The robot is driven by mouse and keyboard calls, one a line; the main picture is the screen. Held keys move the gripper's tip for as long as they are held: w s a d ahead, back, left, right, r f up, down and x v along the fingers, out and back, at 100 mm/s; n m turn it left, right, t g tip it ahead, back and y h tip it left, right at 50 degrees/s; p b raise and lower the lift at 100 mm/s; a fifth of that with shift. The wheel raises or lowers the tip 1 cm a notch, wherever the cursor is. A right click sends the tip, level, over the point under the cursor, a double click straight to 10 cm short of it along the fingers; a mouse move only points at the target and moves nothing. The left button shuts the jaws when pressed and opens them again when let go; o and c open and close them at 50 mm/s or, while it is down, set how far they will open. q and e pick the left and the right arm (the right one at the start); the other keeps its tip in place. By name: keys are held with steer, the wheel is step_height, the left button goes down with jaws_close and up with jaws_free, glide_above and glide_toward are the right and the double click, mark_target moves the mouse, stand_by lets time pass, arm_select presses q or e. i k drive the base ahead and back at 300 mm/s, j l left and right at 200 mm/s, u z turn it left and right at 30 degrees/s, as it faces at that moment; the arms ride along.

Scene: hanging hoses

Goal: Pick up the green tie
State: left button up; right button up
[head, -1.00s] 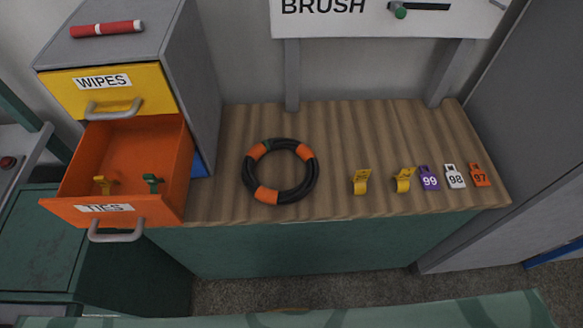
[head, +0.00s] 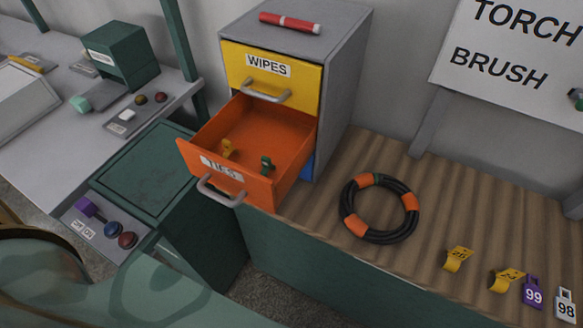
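The green tie (head: 266,165) lies in the open orange drawer labelled TIES (head: 222,168), towards its right side near the front. A yellow tie (head: 228,148) lies to its left in the same drawer. The drawer stands pulled out below the yellow WIPES drawer (head: 271,76). Neither of my grippers shows in the head view.
A black hose coil with orange bands (head: 381,208) lies on the wooden bench top (head: 340,160). Yellow tags (head: 458,259), a purple 99 tag (head: 534,292) and a white 98 tag (head: 565,304) are at right. A desk with a green box (head: 120,55) stands at left.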

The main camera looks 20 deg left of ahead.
mark_target(266, 162)
steer(key=k+u, duration=0.15)
steer(key=u, duration=0.7)
steer(key=k+l+u, duration=0.1)
steer(key=u, duration=0.15)
